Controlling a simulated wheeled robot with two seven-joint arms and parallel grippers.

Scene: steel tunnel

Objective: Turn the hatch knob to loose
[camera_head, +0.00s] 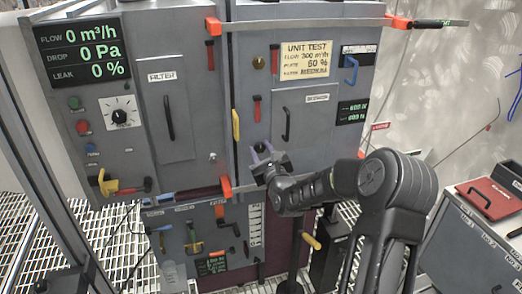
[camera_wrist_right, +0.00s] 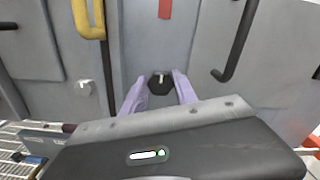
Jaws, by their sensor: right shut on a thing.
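My right gripper (camera_head: 263,152) reaches the front of the grey cabinet, low on the right-hand door section, just below a red handle. In the right wrist view its two pale violet fingers stand on either side of a small dark knob (camera_wrist_right: 160,84) and are shut on it. The knob has a pale mark on its face; its exact setting is too small to read. In the head view the gripper mostly covers this knob. My left gripper is not in view.
A yellow handle (camera_head: 236,125) stands left of the gripper, and a black door handle (camera_head: 286,124) is to its right. A steel bar with orange ends (camera_head: 226,187) runs just below.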

